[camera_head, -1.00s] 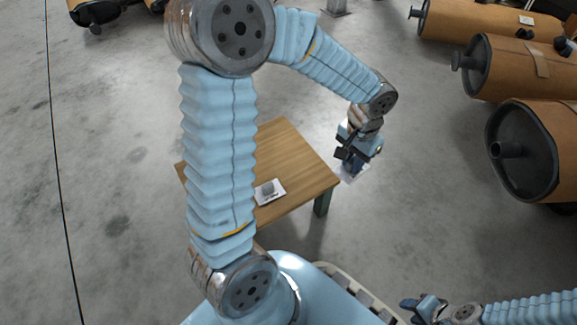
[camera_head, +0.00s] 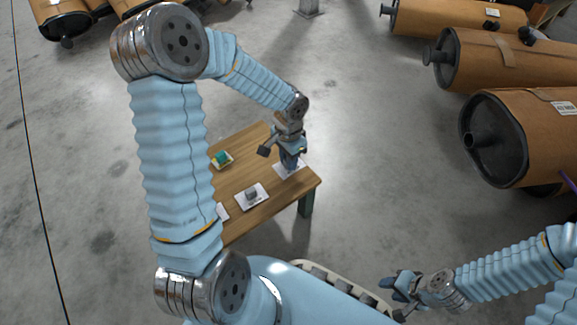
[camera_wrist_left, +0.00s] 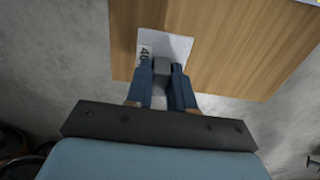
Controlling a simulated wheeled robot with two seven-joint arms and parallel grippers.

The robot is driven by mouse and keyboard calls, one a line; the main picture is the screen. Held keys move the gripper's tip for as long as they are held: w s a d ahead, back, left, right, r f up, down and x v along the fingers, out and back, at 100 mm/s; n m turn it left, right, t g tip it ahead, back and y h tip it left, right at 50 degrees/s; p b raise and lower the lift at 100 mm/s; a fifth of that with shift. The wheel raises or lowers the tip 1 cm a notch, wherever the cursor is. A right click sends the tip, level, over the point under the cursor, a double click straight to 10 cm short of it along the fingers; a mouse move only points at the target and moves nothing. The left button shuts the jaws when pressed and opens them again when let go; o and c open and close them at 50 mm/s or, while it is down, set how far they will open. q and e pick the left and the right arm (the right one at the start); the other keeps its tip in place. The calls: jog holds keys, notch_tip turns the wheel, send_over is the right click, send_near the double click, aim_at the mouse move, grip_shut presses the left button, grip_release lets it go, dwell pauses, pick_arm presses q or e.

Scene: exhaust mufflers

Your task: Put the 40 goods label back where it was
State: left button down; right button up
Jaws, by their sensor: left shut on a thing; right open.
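The 40 goods label (camera_head: 283,172) is a white card over the right corner of the small wooden table (camera_head: 268,208). In the left wrist view the card (camera_wrist_left: 150,42) shows a printed "40" at its left side, and a grey block (camera_wrist_left: 161,70) stands at its near edge. My left gripper (camera_head: 290,162) is shut on this block and points down. Its fingers also show in the left wrist view (camera_wrist_left: 162,85) and hide part of the card. I cannot tell whether the card touches the tabletop. My right gripper (camera_head: 402,292) is open and empty, low at the right, away from the table.
On the table are a card with a grey block (camera_head: 252,196), a card with a green piece (camera_head: 222,159) and another white card (camera_head: 222,212) partly behind my left arm. Large brown mufflers (camera_head: 525,135) lie at the right. The floor between is clear.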

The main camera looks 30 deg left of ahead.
pick_arm(q)
jog(key=shift+w+a+f, duration=0.1)
jog(key=shift+w+f, duration=0.05)
jog(key=shift+f, duration=0.1)
jog(key=shift+w+a+f+b, duration=0.15)
jog(key=shift+f+b, duration=0.15)
jog(key=shift+f, duration=0.6)
jog(key=shift+w+f+b, duration=0.15)
jog(key=shift+f+b, duration=0.15)
jog(key=shift+f, duration=0.6)
jog(key=shift+f, duration=0.15)
jog(key=c, duration=1)
grip_release()
